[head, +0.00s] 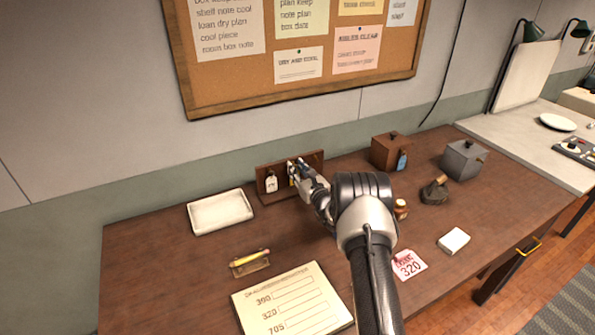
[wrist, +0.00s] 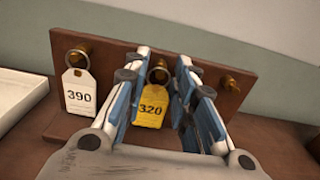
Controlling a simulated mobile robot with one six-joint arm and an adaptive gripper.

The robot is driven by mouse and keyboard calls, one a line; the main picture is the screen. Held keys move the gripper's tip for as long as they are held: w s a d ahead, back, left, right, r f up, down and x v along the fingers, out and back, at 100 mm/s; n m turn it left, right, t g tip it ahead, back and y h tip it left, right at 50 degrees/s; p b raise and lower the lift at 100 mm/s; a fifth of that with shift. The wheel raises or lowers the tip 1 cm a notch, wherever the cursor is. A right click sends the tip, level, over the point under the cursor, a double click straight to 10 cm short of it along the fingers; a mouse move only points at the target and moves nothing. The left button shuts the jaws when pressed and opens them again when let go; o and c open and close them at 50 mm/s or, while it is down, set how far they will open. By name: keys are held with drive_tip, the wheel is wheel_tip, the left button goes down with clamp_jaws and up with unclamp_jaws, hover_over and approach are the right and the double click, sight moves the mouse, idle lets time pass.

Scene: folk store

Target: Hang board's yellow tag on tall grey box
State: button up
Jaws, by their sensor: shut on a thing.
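The wooden peg board (head: 262,190) stands at the back of the brown table; the wrist view also shows it (wrist: 210,72). The yellow tag (wrist: 152,108), marked 320, hangs at the board's middle brass peg (wrist: 159,72). My gripper (wrist: 163,65) has its fingers on either side of this tag and is shut on it; the contact itself is partly hidden. In the head view my gripper (head: 298,172) is at the board and mostly covers the tag. The grey box (head: 464,160) stands at the table's back right, with a small peg on it.
A white tag (wrist: 79,92), marked 390, hangs on the left peg; the right peg (wrist: 230,84) is bare. A brown box (head: 389,150) with a blue tag (head: 402,161) and a dark stamp-like object (head: 434,193) stand right of the board. A white tray (head: 220,211) lies left.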

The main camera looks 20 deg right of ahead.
drive_tip(key=shift+r, duration=0.45)
drive_tip(key=shift+c, duration=0.3)
idle(0.7)
drive_tip(key=shift+s, duration=0.2)
drive_tip(key=shift+s, duration=0.75)
drive_tip(key=shift+s+d+r+p, duration=0.1)
drive_tip(key=shift+s+r+p, duration=0.15)
drive_tip(key=shift+s, duration=0.35)
drive_tip(key=shift+s+a+r+p, duration=0.1)
drive_tip(key=shift+s+p, duration=0.2)
drive_tip(key=shift+s, duration=0.3)
drive_tip(key=shift+s+d+r+p, duration=0.1)
drive_tip(key=shift+s+r+p, duration=0.15)
drive_tip(key=shift+s, duration=0.35)
